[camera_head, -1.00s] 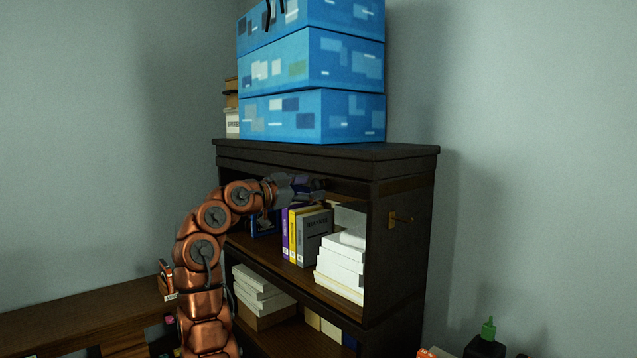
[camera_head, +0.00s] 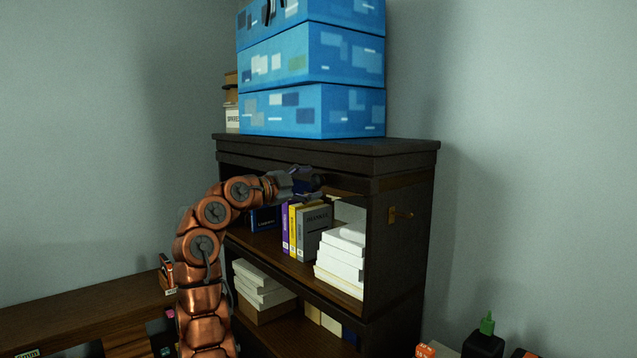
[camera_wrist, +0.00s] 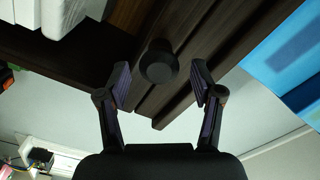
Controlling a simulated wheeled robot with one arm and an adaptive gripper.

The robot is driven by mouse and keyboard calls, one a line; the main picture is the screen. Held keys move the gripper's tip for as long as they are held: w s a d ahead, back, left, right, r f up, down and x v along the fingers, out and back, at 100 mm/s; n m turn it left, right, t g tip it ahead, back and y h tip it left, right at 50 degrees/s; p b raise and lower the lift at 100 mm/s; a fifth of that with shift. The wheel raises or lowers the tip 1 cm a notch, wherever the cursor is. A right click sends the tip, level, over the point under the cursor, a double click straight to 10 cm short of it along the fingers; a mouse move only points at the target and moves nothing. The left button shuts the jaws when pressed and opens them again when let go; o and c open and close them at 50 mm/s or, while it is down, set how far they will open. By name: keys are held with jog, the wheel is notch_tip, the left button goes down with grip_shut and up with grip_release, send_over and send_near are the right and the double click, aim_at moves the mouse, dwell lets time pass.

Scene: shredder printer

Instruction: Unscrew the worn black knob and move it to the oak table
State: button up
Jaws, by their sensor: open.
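The black knob (camera_wrist: 158,63) is round and shows in the wrist view against the dark wood of the shelf unit. It lies between and a little beyond my two spread fingertips, with space on both sides. My gripper (camera_wrist: 162,80) is open and empty. In the head view my gripper (camera_head: 312,184) is at the upper front of the dark shelf unit (camera_head: 398,250), just under its top. The knob cannot be made out there. A brown wooden table top (camera_head: 85,302) is at the lower left; I cannot tell if it is the oak table.
Blue patterned boxes (camera_head: 290,110) are stacked on the shelf unit. Upright books (camera_head: 313,235) and white stacks (camera_head: 340,262) fill the shelf below my gripper. A small peg (camera_head: 402,215) sticks out of the unit's right side. A green-tipped bottle (camera_head: 485,338) is at the lower right.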

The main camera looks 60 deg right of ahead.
jog(key=m, duration=0.4)
jog(key=shift+m, duration=0.4)
jog(key=m, duration=0.5)
jog(key=shift+p, duration=0.3)
jog(key=shift+p+x, duration=0.4)
jog(key=shift+x, duration=0.85)
grip_shut()
